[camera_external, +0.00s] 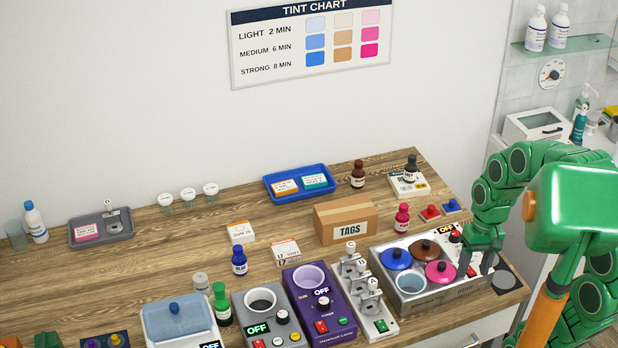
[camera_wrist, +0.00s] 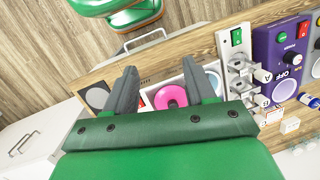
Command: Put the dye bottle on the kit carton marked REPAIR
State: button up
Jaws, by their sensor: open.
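Several small dye bottles stand on the wooden bench in the external view: blue (camera_external: 239,261), green (camera_external: 221,304), pink (camera_external: 402,218), brown (camera_external: 357,174) and dark grey (camera_external: 411,169). The dark grey one appears to stand on a flat white carton (camera_external: 403,190). Other small cartons are a white one (camera_external: 241,232), an orange-labelled one (camera_external: 286,252), and an orange (camera_external: 285,187) and a teal (camera_external: 314,181) one in a blue tray. I cannot read REPAIR on any. My gripper (camera_external: 484,262) is open and empty above the pot warmer's right end; its fingers show in the wrist view (camera_wrist: 161,78).
The pot warmer (camera_external: 409,301) with blue, brown and pink lids lies below my gripper. A grey tray (camera_external: 118,235) sits far left. The bench's middle left is clear.

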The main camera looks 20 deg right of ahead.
jog(key=s+d+f+n+h, duration=0.1)
jog(key=s+d+n, duration=0.1)
jog(key=s+d, duration=0.2)
jog(key=shift+s+h, duration=0.4)
jog(key=shift+s, duration=0.8)
